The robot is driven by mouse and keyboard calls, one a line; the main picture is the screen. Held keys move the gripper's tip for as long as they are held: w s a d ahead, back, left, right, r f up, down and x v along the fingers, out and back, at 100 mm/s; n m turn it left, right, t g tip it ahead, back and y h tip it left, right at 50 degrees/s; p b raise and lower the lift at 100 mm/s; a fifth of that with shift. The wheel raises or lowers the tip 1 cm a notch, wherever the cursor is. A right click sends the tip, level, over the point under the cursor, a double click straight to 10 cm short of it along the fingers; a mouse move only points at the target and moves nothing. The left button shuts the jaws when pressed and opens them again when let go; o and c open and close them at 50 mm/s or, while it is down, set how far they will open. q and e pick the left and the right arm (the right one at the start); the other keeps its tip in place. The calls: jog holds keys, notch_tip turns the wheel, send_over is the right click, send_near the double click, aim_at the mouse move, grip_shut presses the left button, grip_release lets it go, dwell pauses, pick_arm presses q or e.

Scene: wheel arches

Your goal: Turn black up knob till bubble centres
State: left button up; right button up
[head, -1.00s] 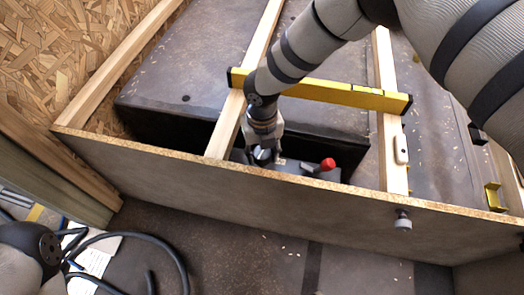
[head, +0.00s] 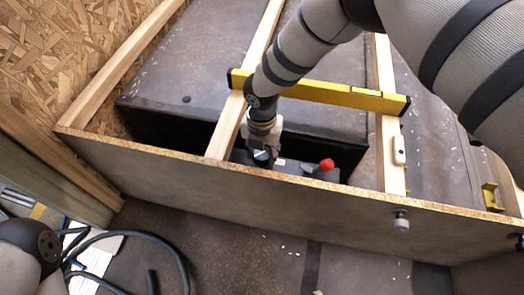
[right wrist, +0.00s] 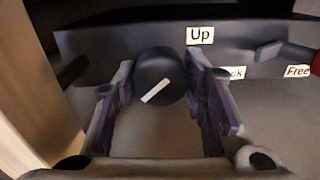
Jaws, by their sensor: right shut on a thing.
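The black knob (right wrist: 150,88) sits on the front of a dark box, under a label reading "Up" (right wrist: 200,35). Its white pointer line slants from lower left to upper right in the right wrist view. My right gripper (right wrist: 160,88) is shut on the knob, with one finger on each side. In the head view the right gripper (head: 262,153) reaches down behind the board and hides the knob. A yellow spirit level (head: 345,94) lies across two wooden rails; its bubble is too small to read. My left gripper is not in view.
A red-tipped lever (head: 326,164) is right of the gripper, with "Free" (right wrist: 297,71) and a partly hidden label below it in the wrist view. The brown board (head: 290,205) stands in front. Wooden rails (head: 232,122) flank the opening.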

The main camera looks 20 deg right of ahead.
jog(key=m, duration=0.4)
jog(key=shift+m+p, duration=0.3)
jog(key=m, duration=0.5)
jog(key=shift+m+p, duration=0.3)
jog(key=shift+p, duration=0.05)
jog(key=m, duration=0.5)
jog(key=m+p, duration=0.1)
jog(key=m, duration=2.2)
jog(key=shift+m, duration=0.3)
